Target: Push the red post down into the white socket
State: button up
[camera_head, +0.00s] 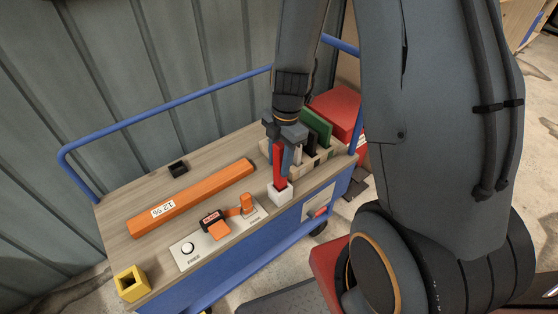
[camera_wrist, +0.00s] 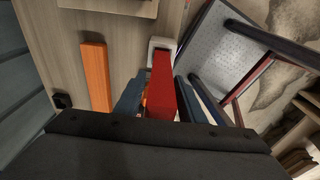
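The red post (camera_head: 280,168) stands nearly upright with its lower end at the mouth of the white socket (camera_head: 280,195). How deep it sits is hard to tell. My gripper (camera_head: 284,150) is above the socket with its fingers on either side of the post, and appears shut on it. In the wrist view, the red post (camera_wrist: 162,85) runs between the blue-grey fingers (camera_wrist: 160,90) toward the white socket (camera_wrist: 161,43). The fingers' contact faces are partly hidden by the post, and its upper end is hidden by my gripper.
The cart top (camera_head: 125,215) also holds a long orange bar (camera_head: 190,198), a grey switch panel (camera_head: 213,238) with an orange lever (camera_head: 247,203), a yellow square tube (camera_head: 131,282) and a small black block (camera_head: 178,168). A wooden rack (camera_head: 318,157) stands close on the right. A blue rail (camera_head: 165,118) runs behind.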

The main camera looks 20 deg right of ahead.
jog(key=shift+o, duration=0.7)
jog(key=shift+w+d+r+b, duration=0.1)
jog(key=shift+d+r+b, duration=0.05)
jog(key=shift+r, duration=1.15)
jog(key=shift+d+r+b, duration=0.1)
jog(key=shift+d+r, duration=0.05)
jog(key=shift+r, duration=1.15)
jog(key=shift+w+d+r+b, duration=0.1)
jog(key=shift+d+r+b, duration=0.05)
jog(key=shift+r, duration=1.15)
